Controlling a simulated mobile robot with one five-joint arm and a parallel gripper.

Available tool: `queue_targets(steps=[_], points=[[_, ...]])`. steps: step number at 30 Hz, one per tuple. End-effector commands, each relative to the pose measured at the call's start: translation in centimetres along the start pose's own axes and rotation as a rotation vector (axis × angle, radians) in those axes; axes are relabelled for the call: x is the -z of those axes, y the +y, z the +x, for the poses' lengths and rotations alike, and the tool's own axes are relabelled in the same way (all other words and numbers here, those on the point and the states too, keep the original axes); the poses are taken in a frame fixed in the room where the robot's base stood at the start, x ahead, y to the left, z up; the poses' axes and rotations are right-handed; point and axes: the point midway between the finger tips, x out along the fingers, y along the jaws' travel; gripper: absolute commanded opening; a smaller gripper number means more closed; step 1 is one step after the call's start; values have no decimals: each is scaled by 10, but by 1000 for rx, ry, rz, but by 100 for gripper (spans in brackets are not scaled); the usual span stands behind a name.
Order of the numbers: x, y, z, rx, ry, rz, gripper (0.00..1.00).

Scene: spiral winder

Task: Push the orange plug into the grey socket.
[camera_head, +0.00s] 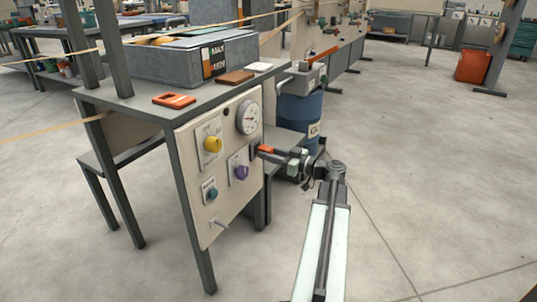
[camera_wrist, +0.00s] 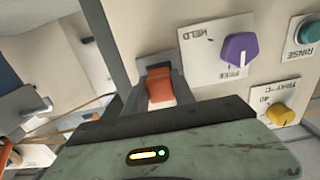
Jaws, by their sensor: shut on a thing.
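The orange plug (camera_head: 264,149) is held at the tip of my gripper (camera_head: 272,151), close to the right edge of the cream control panel. In the wrist view the plug (camera_wrist: 160,90) shows just beyond the dark edge of my gripper body, in front of the panel. My gripper is shut on it. Grey surfaces border the plug there, but I cannot tell finger from socket. The grey socket is not clearly visible in either view, so I cannot tell whether the plug touches it.
The panel (camera_head: 211,232) carries a gauge (camera_head: 248,117), a yellow knob (camera_head: 212,144), a purple knob (camera_head: 241,172), a teal knob (camera_head: 211,194) and a protruding pin (camera_head: 219,223). A blue drum (camera_head: 300,112) stands behind my gripper. The floor to the right is clear.

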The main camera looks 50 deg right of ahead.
Motion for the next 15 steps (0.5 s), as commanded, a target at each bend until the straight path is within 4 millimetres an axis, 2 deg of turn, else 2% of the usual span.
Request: queue_targets(steps=[14, 15], points=[[0, 0, 10, 0, 0, 0, 0], [0, 0, 10, 0, 0, 0, 33]])
